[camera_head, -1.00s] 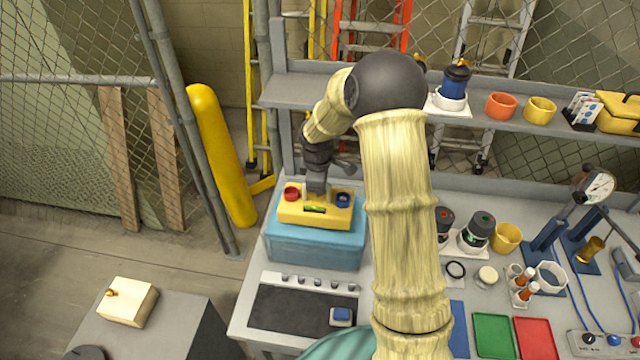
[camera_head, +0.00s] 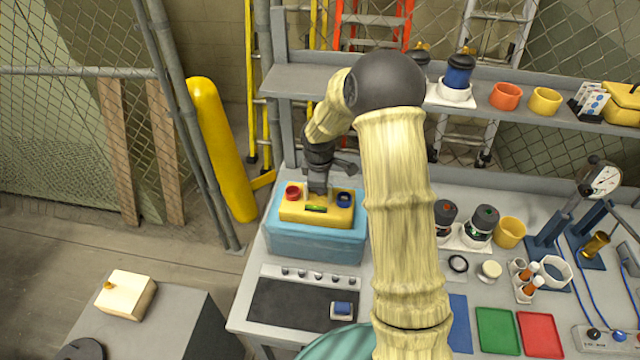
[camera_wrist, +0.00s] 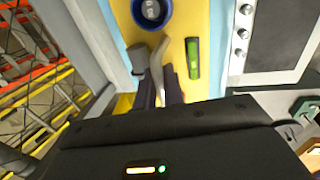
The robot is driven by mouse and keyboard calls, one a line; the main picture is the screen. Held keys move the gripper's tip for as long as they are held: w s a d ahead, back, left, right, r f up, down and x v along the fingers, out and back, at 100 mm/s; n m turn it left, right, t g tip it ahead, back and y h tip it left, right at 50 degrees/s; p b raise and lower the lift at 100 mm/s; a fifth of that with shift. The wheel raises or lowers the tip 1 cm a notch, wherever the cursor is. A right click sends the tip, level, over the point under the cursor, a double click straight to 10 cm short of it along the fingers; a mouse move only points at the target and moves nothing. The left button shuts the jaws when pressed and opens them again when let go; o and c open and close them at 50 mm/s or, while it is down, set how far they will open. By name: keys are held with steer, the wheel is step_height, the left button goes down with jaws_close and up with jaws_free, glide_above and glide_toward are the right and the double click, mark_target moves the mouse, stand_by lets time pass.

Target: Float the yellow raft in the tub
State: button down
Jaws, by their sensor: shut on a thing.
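The yellow raft (camera_head: 320,215) is at the top of the blue tub (camera_head: 315,244), within its rim. It carries a red ring at its left, a blue ring (camera_head: 344,198) at its right and a green level vial (camera_head: 316,209) on its front. My gripper (camera_head: 318,188) reaches down from above and is shut on the raft at its middle. In the wrist view the fingers (camera_wrist: 160,84) close on a pale upright part of the raft (camera_wrist: 176,60). I cannot tell whether the raft rests on water.
A black mat (camera_head: 292,303) with a row of knobs lies in front of the tub. Jars and a yellow cup (camera_head: 509,232) stand to the right on the bench. A grey shelf (camera_head: 390,88) runs behind. A yellow post (camera_head: 222,150) stands left of the bench.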

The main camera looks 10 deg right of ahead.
steer(key=shift+f, duration=0.45)
steer(key=shift+b, duration=0.3)
steer(key=shift+a, duration=0.1)
steer(key=c, duration=1.4)
jaws_free()
steer(key=shift+c, duration=0.2)
steer(key=s+a+r+b, duration=0.1)
steer(key=s+r+b, duration=0.2)
steer(key=r, duration=1.4)
steer(key=shift+s, duration=0.15)
